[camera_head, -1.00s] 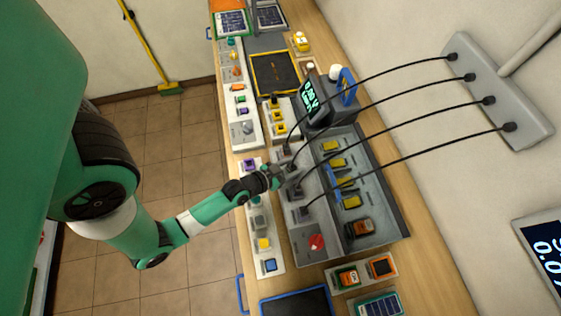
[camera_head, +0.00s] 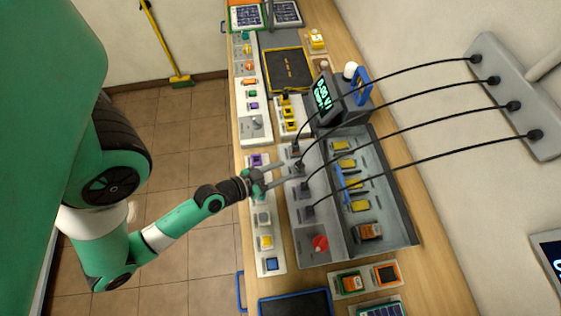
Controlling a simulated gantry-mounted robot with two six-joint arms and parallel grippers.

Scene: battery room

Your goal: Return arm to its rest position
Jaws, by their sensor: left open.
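My left gripper (camera_head: 292,176) comes in from the left over the long wooden workbench (camera_head: 400,230). Its two thin fingers are open, with nothing seen between them. They point right, at the left edge of the grey battery panel (camera_head: 305,233), close to the row of black cable plugs (camera_head: 305,187). I cannot tell whether a fingertip touches a plug. My left arm (camera_head: 178,220) is stretched out, green with white and black joints. My right gripper is not in the picture.
Several black cables (camera_head: 420,120) run from the plugs to a grey wall strip (camera_head: 500,85). A meter with a green display (camera_head: 323,96) stands behind the panel. A red knob (camera_head: 320,243) sits near the front. The floor (camera_head: 190,150) left of the bench is clear apart from a yellow broom (camera_head: 165,45).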

